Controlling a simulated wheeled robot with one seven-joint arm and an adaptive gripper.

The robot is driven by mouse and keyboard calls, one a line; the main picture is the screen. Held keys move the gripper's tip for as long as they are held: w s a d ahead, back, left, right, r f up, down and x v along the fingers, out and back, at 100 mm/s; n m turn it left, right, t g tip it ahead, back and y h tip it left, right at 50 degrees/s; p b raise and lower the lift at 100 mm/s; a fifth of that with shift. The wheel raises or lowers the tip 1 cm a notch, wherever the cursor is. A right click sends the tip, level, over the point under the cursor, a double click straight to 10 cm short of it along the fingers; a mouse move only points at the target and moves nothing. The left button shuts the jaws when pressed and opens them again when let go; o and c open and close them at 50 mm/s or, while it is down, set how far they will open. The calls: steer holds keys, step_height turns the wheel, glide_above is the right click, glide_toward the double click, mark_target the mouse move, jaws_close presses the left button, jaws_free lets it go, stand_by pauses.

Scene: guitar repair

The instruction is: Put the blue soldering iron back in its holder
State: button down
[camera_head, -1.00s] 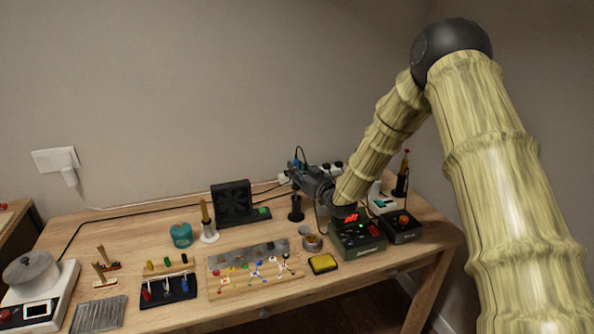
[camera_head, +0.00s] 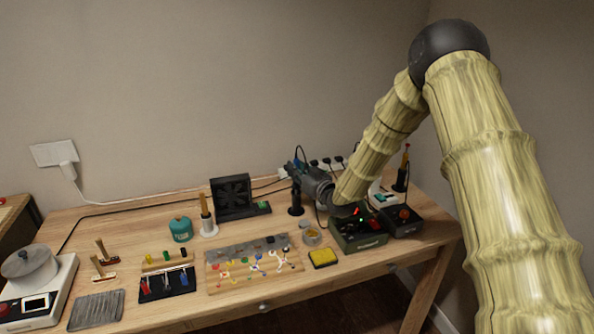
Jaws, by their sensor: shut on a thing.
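My gripper (camera_head: 296,172) is at the back right of the table, reaching in from the right. It is shut on the blue soldering iron (camera_head: 297,164), whose blue handle shows only as a small patch among the dark fingers. A black cord loops up from the iron's top. A black holder (camera_head: 296,209) stands on the table directly below the gripper. A thin dark upright part shows between gripper and holder. I cannot tell whether the iron's tip is inside the holder or just above it.
An orange-handled iron (camera_head: 205,204) stands in a white holder at left. A black fan (camera_head: 232,196) is behind. A yellow sponge (camera_head: 323,257) lies in front.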

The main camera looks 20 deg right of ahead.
steer(key=shift+f+b, duration=0.45)
steer(key=shift+f, duration=0.35)
steer(key=c, duration=0.6)
jaws_free()
steer(key=shift+c, duration=0.2)
steer(key=shift+r+p, duration=2.6)
steer(key=shift+r, duration=2.95)
